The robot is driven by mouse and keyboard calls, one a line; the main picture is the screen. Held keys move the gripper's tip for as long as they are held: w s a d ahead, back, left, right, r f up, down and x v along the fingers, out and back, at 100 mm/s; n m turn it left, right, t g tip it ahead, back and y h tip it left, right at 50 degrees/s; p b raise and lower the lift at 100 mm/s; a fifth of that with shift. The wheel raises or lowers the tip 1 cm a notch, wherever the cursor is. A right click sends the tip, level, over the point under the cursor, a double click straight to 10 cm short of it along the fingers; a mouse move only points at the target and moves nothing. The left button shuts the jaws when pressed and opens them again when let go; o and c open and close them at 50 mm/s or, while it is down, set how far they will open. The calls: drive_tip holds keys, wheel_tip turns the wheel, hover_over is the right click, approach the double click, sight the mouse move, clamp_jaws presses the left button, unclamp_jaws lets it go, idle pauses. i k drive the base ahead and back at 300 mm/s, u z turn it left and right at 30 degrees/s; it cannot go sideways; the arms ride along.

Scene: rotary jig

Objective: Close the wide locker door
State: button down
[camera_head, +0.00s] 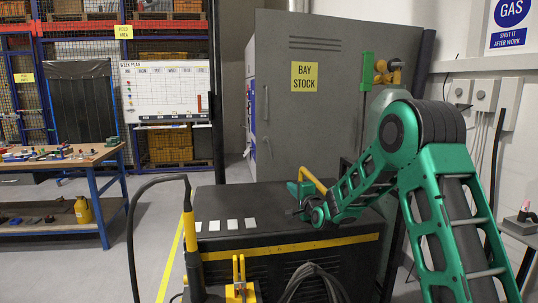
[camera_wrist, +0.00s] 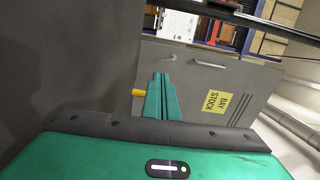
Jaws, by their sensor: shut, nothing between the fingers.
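The wide locker door (camera_head: 322,125) is a tall grey panel with a yellow BAY STOCK sign (camera_head: 305,76) and vent slots near its top. A slim vertical handle (camera_head: 266,103) sits near its left edge. In the wrist view the door (camera_wrist: 190,95) appears tilted, with its handle (camera_wrist: 211,64) and sign beyond my fingers. My gripper (camera_wrist: 160,76) is shut and empty, its green fingers together, apart from the handle. How far the door stands open is unclear.
A dark cart top (camera_head: 250,212) with white labels and a yellow stripe lies below my arm. A green block with an orange fitting (camera_head: 385,72) is at the door's upper right. A workbench (camera_head: 62,160) stands left.

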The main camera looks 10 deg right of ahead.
sight(308, 66)
drive_tip(key=u, duration=0.05)
drive_tip(key=i, duration=1.25)
